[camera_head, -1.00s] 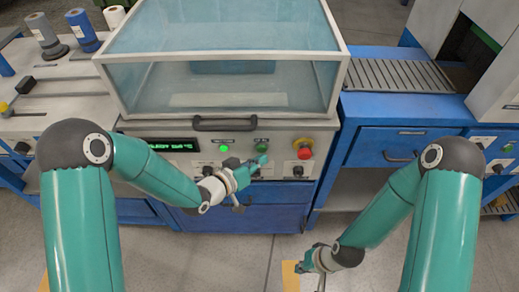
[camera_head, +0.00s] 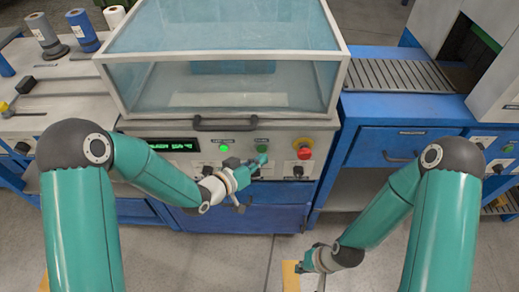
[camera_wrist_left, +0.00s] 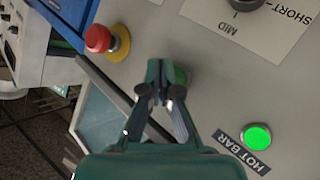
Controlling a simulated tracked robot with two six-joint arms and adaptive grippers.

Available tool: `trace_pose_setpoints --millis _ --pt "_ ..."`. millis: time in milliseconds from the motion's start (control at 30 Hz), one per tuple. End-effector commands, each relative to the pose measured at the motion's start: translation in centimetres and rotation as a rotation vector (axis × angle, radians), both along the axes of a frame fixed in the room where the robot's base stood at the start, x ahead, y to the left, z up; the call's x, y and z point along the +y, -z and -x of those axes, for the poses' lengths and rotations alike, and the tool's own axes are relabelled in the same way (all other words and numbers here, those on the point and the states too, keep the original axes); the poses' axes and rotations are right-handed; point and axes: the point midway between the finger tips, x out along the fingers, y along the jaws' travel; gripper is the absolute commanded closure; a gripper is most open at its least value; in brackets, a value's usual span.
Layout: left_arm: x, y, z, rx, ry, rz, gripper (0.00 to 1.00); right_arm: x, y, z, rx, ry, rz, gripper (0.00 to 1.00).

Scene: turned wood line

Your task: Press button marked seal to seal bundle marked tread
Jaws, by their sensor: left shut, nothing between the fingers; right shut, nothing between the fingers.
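My left gripper (camera_head: 262,162) is shut and empty, with its fingertips at the front panel of the sealing machine. In the left wrist view its fingertips (camera_wrist_left: 163,78) are right in front of a green button (camera_wrist_left: 181,75), which they partly hide. I cannot tell whether they touch it. The same button (camera_head: 262,147) shows in the head view under a small label too blurred to read. My right gripper (camera_head: 315,261) is shut and empty, low over the floor and away from the panel. I cannot make out a bundle marked tread.
A lit green lamp (camera_wrist_left: 257,136) labelled HOT BAR and a red stop button (camera_wrist_left: 98,38) flank the green button. The panel also has a display (camera_head: 172,145) and dark knobs. A clear hood (camera_head: 225,85) with a handle (camera_head: 224,124) covers the machine. A roller conveyor (camera_head: 398,75) stands right.

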Motion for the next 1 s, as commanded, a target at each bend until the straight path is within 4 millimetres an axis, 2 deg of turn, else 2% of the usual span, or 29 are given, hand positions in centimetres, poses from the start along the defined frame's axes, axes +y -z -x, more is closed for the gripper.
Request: trace_pose_setpoints --millis 233,1000 --pt "0.0 -0.1 -0.7 -0.001 0.0 0.0 1.0 0.0 0.5 0.0 0.0 0.0 0.0 1.0" --pt "0.0 -0.1 -1.2 -0.001 0.0 0.001 1.0 0.0 0.6 0.0 0.0 0.0 0.0 1.0"
